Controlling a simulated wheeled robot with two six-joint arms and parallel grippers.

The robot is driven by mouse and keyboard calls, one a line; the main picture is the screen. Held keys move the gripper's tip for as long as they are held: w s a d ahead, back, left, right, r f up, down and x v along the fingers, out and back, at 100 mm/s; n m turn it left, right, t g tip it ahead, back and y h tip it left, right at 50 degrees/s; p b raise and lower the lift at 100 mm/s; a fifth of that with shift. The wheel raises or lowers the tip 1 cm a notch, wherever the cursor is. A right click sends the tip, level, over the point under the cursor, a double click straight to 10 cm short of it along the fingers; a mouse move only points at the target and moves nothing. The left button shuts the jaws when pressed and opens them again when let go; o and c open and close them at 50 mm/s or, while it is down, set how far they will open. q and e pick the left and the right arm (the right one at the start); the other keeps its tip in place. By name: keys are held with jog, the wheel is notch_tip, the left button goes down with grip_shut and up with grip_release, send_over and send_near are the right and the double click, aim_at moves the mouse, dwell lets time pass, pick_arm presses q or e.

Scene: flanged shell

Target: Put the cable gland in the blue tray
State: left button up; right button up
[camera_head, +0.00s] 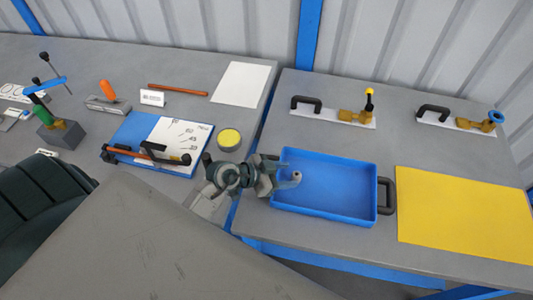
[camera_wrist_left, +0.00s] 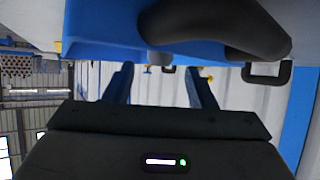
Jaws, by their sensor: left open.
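The blue tray (camera_head: 335,208) lies on the right-hand table, with a black handle at its right end. My left gripper (camera_head: 284,180) is open over the tray's left end. A small light-grey round piece (camera_head: 297,176) with a brownish top shows at its tips. It may be the cable gland, but it is too small to be sure. In the left wrist view a grey cylindrical piece (camera_wrist_left: 160,58) shows beyond and between the two fingers (camera_wrist_left: 160,88), against the blue tray (camera_wrist_left: 110,45). I cannot tell whether it touches the tray floor. My right gripper is not in view.
Two brass fittings (camera_head: 355,115) (camera_head: 475,124) stand on white plates with black handles behind the tray. A yellow sheet (camera_head: 465,215) lies right of it. A gap separates the tables.

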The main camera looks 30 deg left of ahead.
pick_arm(q)
jog(key=v, duration=0.9)
jog(key=shift+s, duration=0.15)
